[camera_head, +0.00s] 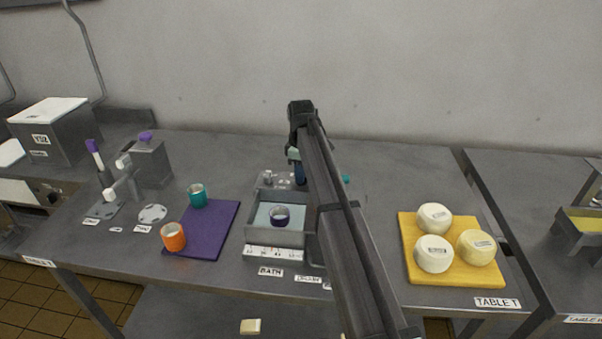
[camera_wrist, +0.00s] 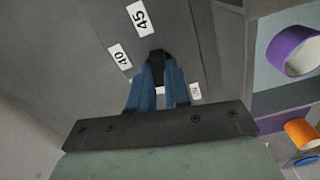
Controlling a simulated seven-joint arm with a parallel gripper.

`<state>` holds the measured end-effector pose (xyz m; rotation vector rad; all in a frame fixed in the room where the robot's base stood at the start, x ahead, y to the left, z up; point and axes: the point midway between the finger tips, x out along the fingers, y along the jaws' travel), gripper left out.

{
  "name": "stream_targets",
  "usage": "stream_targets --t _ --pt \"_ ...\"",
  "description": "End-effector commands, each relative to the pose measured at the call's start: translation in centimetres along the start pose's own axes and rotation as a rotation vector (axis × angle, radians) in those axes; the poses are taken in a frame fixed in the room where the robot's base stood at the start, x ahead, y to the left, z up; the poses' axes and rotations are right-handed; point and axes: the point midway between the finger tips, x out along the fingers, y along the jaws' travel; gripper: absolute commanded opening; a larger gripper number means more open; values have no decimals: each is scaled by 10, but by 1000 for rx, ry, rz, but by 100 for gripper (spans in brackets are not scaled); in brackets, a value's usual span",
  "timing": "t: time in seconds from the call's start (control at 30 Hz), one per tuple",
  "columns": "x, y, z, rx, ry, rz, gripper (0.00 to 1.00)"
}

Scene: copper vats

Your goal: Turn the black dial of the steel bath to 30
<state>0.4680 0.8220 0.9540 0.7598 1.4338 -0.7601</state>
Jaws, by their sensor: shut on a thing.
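The steel bath (camera_head: 252,232) stands in the middle of the table, with a dark purple-banded cup (camera_head: 279,216) in its water. My gripper (camera_head: 298,176) points down behind the bath, and my arm hides part of the bath's right side. In the wrist view, my gripper's blue fingers (camera_wrist: 158,76) are shut on the black dial (camera_wrist: 158,57). Around the dial are the white labels 45 (camera_wrist: 140,18) and 40 (camera_wrist: 120,57). A third label (camera_wrist: 195,91) beside the fingers is too small to read surely. The dial's pointer cannot be made out.
A purple mat (camera_head: 212,232) left of the bath bears teal (camera_head: 198,195) and orange (camera_head: 173,237) cups. A yellow board (camera_head: 455,275) with three pale round pieces (camera_head: 434,217) lies to the right. A grey vessel with a purple knob (camera_head: 148,162) stands far left.

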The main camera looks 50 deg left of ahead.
Motion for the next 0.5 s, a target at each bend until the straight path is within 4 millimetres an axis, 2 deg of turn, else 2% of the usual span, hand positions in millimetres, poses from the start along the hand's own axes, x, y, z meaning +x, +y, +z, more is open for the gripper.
stream_targets --t 0.2,0.5 --pt "0 0 0 -120 0 0 0" --pt "0 0 0 -196 0 0 0"
